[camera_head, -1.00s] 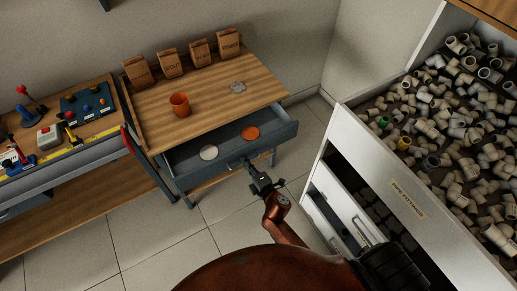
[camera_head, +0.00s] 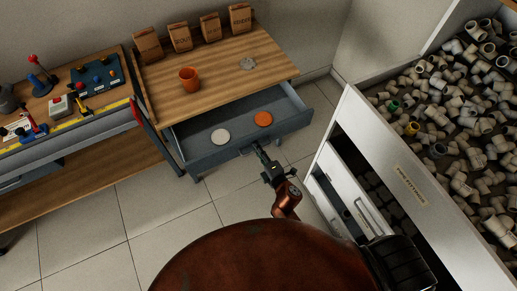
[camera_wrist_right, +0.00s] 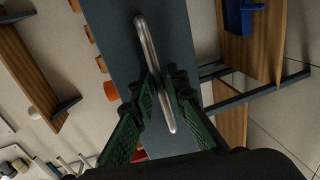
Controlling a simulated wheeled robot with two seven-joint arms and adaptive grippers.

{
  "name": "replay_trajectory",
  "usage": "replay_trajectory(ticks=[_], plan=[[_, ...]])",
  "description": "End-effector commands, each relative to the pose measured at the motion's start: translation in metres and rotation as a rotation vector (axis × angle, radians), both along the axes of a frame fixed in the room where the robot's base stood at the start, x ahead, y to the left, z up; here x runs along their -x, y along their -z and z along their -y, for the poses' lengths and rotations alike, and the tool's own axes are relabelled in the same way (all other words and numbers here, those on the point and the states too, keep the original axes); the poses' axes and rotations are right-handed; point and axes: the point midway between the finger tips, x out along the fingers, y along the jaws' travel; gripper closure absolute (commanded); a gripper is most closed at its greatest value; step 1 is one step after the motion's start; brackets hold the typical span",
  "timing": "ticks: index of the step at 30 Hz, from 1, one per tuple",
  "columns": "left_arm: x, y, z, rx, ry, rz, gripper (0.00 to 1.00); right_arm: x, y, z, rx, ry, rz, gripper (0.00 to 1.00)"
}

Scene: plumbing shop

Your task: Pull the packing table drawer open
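The packing table (camera_head: 215,62) has a wooden top and a dark grey-blue drawer (camera_head: 240,123). The drawer stands well out from under the top. A white disc (camera_head: 220,136) and an orange disc (camera_head: 263,118) lie in it. My right gripper (camera_head: 254,150) is at the middle of the drawer front. In the right wrist view, the metal bar handle (camera_wrist_right: 147,45) runs between the green-padded fingers (camera_wrist_right: 158,80), which are closed around it. The handle is mostly hidden in the head view. My left gripper is out of view.
An orange cup (camera_head: 189,79), a grey flange-like part (camera_head: 247,64) and several paper bags (camera_head: 210,27) are on the top. A workbench (camera_head: 85,180) stands at the left. A white bin cabinet (camera_head: 385,165) full of fittings is close at the right. Tiled floor (camera_head: 120,220) is clear in front.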

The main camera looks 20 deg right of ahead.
Motion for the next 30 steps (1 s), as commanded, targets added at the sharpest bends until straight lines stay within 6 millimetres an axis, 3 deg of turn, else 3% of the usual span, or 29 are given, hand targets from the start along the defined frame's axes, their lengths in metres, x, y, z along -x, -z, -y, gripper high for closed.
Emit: replay_trajectory(ticks=[11,24,30], plan=[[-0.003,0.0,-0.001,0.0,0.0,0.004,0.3,0.01,-0.001,0.002,0.0,0.001,-0.001,0.86],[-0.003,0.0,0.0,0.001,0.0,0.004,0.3,0.092,-0.018,0.016,0.0,0.002,-0.003,0.86],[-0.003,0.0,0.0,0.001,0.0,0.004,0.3,0.112,-0.024,0.019,0.0,0.001,0.0,0.86]])
